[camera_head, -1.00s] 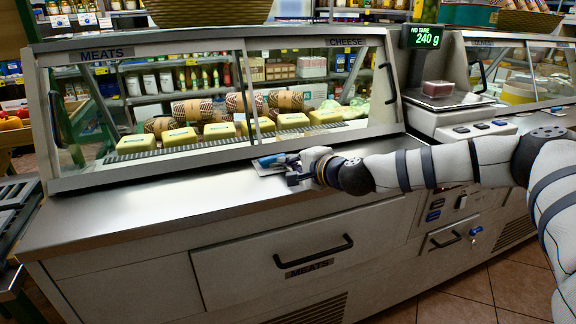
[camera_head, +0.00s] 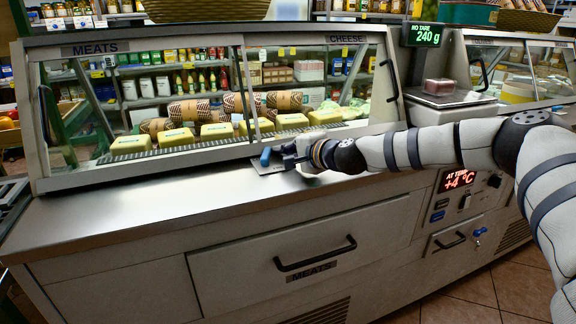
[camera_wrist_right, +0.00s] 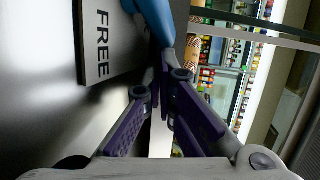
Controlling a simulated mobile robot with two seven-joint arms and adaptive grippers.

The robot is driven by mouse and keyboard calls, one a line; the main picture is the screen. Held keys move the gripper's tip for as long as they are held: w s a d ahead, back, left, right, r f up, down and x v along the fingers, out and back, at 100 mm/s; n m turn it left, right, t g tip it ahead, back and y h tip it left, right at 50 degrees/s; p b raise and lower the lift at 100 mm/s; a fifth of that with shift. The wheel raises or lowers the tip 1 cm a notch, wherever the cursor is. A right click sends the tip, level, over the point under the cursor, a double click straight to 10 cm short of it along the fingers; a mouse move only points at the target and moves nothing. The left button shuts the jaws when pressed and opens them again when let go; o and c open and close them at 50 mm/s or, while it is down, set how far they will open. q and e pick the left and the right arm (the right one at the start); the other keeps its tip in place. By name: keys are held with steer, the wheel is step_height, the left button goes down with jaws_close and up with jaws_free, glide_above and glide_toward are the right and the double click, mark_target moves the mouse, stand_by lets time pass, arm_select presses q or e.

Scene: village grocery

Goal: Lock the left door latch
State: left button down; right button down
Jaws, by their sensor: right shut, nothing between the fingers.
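The door latch is a small plate (camera_head: 266,167) with a blue lever (camera_head: 265,155) on the counter, at the foot of the meats and cheese case. In the right wrist view the plate (camera_wrist_right: 97,72) reads FREE, and the blue lever (camera_wrist_right: 154,16) is at the top. My right gripper (camera_head: 285,157) is just right of the lever. In the wrist view its fingertips (camera_wrist_right: 165,75) are together and empty, close to the lever; I cannot tell if they touch it. My left gripper is out of view.
The glass front (camera_head: 210,110) of the case rises right behind the latch. A black door handle (camera_head: 390,80) is at its right and another (camera_head: 47,115) at its left. A scale (camera_head: 447,97) stands to the right. The steel counter (camera_head: 130,205) left of the latch is clear.

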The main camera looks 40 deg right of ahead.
steer(key=shift+w+a, duration=0.15)
steer(key=shift+w, duration=0.4)
steer(key=shift+s+a+r, duration=0.1)
steer(key=shift+s+a, duration=0.35)
steer(key=shift+a, duration=0.2)
